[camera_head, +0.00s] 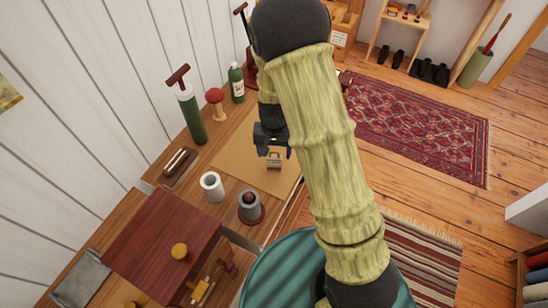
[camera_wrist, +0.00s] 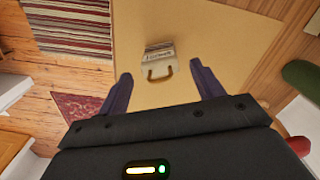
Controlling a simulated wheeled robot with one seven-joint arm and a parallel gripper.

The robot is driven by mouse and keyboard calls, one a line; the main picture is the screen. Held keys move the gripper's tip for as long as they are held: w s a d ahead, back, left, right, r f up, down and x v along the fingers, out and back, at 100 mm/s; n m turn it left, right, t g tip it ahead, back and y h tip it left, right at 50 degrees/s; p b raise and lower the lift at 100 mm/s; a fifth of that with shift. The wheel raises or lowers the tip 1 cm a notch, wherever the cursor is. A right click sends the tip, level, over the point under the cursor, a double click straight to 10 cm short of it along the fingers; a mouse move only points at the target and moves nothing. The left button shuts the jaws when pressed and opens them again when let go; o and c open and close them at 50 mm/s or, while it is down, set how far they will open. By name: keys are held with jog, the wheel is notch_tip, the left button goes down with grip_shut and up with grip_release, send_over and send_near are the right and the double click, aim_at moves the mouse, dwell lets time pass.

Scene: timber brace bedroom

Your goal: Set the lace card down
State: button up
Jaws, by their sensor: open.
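The lace card (camera_head: 274,161) is a small pale card with dark lines and a tan handle-like loop. It lies on the tan mat (camera_head: 232,168) on the wooden bench. In the wrist view the lace card (camera_wrist: 158,58) lies on the mat (camera_wrist: 215,40), beyond my fingertips, with its loop towards me. My gripper (camera_head: 272,150) is above the mat, close to the card. In the wrist view my gripper (camera_wrist: 160,85) has its fingers wide apart, with nothing between them. Whether the fingers touch the mat cannot be told.
A white roll (camera_head: 212,186) and a grey pot on a red base (camera_head: 250,208) stand near the mat. A green bottle (camera_head: 236,82), a red-topped stand (camera_head: 216,102) and a tall green cylinder (camera_head: 191,112) line the wall side. A dark red box (camera_head: 160,240) stands in front.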

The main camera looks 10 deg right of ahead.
notch_tip(320, 180, up, 7)
jog(key=shift+f, duration=0.1)
dwell(0.3)
jog(key=shift+d, duration=0.1)
jog(key=s+d+r+n+t, duration=0.2)
jog(key=s+d+r, duration=0.6)
jog(key=s, duration=0.4)
jog(key=shift+s+d+t, duration=0.25)
jog(key=shift+d+t, duration=0.05)
jog(key=shift+d, duration=0.35)
jog(key=shift+c, duration=0.5)
